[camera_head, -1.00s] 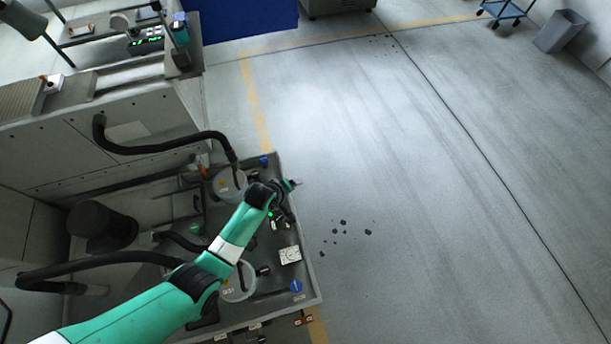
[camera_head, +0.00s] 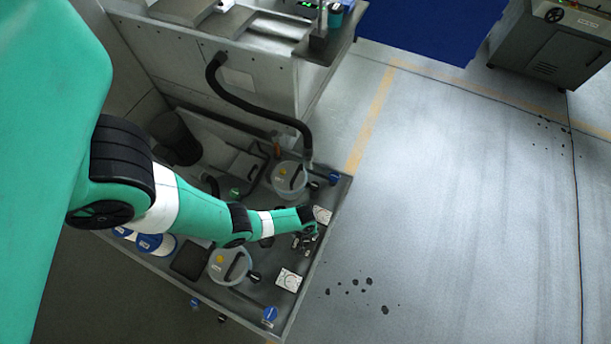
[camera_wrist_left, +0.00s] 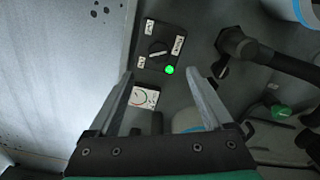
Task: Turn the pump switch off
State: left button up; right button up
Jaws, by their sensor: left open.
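The pump switch seems to be the black rotary knob (camera_wrist_left: 158,49) on a dark box with small white labels in the left wrist view. A lit green lamp (camera_wrist_left: 169,70) is beside it. My left gripper (camera_wrist_left: 160,72) is open, its two fingers apart with nothing between them, and the switch box lies beyond the fingertips. In the head view my left gripper (camera_head: 309,236) is over the right edge of the tank unit, and the switch is mostly hidden around it. My right gripper is in neither view.
A white dial gauge (camera_wrist_left: 144,97) is close to the left finger. A black pipe with a valve (camera_wrist_left: 245,47) and a green knob (camera_wrist_left: 281,111) are to the right. In the head view, lidded tubs (camera_head: 230,266), another dial plate (camera_head: 288,280) and a blue knob (camera_head: 270,314) crowd the unit.

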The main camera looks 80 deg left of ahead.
aim_at(305, 240)
pick_arm(q)
notch_tip(305, 240, down, 10)
jog(key=b, duration=0.7)
jog(key=shift+w+f+b, duration=0.1)
jog(key=shift+f+b, duration=0.1)
jog(key=shift+b, duration=0.2)
grip_shut()
